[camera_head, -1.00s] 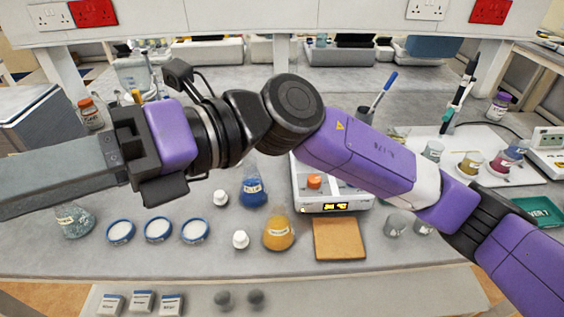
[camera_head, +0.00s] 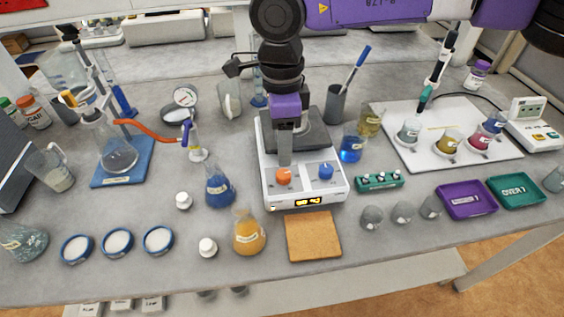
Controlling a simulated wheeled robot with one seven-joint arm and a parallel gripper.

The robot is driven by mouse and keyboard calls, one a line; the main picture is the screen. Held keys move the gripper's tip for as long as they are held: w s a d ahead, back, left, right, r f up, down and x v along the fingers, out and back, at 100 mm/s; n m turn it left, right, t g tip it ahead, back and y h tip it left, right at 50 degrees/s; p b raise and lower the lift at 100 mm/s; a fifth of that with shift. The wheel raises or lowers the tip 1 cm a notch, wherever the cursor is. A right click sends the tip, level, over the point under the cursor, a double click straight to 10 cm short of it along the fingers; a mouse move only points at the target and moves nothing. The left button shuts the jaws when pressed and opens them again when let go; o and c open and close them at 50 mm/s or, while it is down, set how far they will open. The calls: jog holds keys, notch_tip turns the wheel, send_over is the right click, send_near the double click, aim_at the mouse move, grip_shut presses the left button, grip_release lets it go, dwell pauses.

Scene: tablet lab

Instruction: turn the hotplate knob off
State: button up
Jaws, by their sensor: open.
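The hotplate (camera_head: 304,204) is a white box with a dark grey top plate, standing mid-bench with a lit yellow display on its front edge. On its sloped front panel are an orange knob (camera_head: 283,176) at left and a blue knob (camera_head: 326,171) at right. Which knob is the heat control cannot be read. My gripper (camera_head: 285,162) points down over the hotplate, its fingertips just above and behind the orange knob. The fingers overlap from this angle, and whether they touch the knob is not clear. They hide part of the top plate.
A blue flask (camera_head: 219,188) and an orange flask (camera_head: 249,233) stand left of the hotplate. A blue beaker (camera_head: 352,148) and a green rack (camera_head: 379,181) stand close on its right. A cork mat (camera_head: 313,236) lies in front.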

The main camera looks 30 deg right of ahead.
aim_at(282, 173)
jog(key=shift+s+f+p, duration=0.15)
jog(key=shift+f+p, duration=0.45)
jog(key=shift+f, duration=3.25)
jog(key=shift+a, duration=0.1)
grip_shut()
